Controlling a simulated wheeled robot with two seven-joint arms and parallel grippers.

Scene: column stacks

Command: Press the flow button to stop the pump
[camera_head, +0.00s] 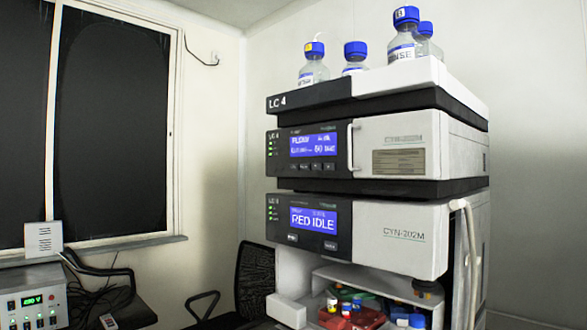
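A stacked LC instrument stands right of centre. Its upper module (395,140) has a black front panel with a lit blue display (313,145) that appears to read "FLOW" on top, with smaller text I cannot read fully. A row of small dark buttons (317,167) sits just below this display. Their labels are too small to read, so I cannot tell which is the flow button. Green lights (271,148) glow at the panel's left. The lower module (390,235) has a blue display (313,218) reading "RED IDLE". Neither of my grippers shows.
Blue-capped bottles (404,38) stand on top of the stack. An open bay with small coloured vials (346,310) lies below. A black chair (254,275) stands behind the stack. A powered box (33,302) sits at lower left, near cables. Space before the panels is clear.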

